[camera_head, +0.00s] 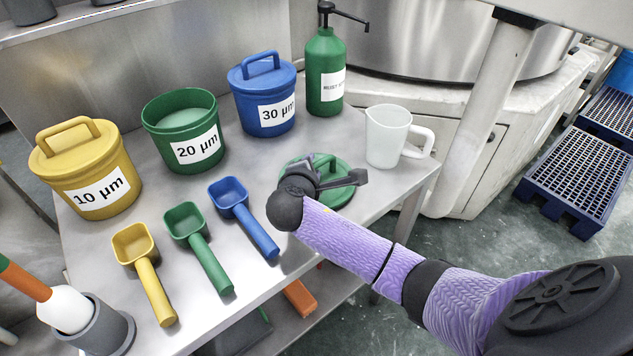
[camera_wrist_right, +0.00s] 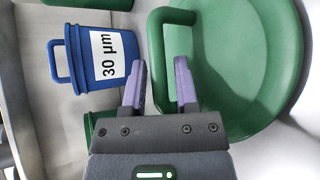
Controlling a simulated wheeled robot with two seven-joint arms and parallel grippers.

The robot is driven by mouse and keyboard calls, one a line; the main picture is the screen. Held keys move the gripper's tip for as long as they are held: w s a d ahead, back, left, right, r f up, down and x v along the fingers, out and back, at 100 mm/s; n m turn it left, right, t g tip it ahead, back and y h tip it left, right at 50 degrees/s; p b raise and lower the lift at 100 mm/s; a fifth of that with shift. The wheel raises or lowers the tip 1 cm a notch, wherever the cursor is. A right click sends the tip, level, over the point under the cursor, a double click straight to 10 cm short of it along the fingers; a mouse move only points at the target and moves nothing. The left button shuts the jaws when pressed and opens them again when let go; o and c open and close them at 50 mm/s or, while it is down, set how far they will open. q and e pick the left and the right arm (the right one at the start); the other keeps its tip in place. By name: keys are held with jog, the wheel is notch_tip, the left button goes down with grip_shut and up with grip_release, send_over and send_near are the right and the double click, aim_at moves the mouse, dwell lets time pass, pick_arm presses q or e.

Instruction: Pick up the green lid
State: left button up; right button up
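The green lid (camera_head: 338,197) lies on the steel table, partly hidden by my right wrist and gripper (camera_head: 328,178). In the right wrist view, the round lid (camera_wrist_right: 240,70) fills the right side, with its loop handle (camera_wrist_right: 160,50) toward the left. My right gripper (camera_wrist_right: 160,72) is open, its two pale purple fingers on either side of the handle's bar, one inside the loop and one outside. Narrow gaps seem to show beside the bar; contact cannot be made out. My left gripper is not in view.
The open green 20 µm bucket (camera_head: 184,130) stands between the lidded yellow (camera_head: 88,170) and blue (camera_head: 263,95) buckets. A green pump bottle (camera_head: 325,75) and a white jug (camera_head: 388,137) stand behind the lid. Yellow, green and blue scoops (camera_head: 243,215) lie in front.

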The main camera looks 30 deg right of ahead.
grip_shut()
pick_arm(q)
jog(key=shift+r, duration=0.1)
pick_arm(e)
jog(key=shift+r, duration=0.1)
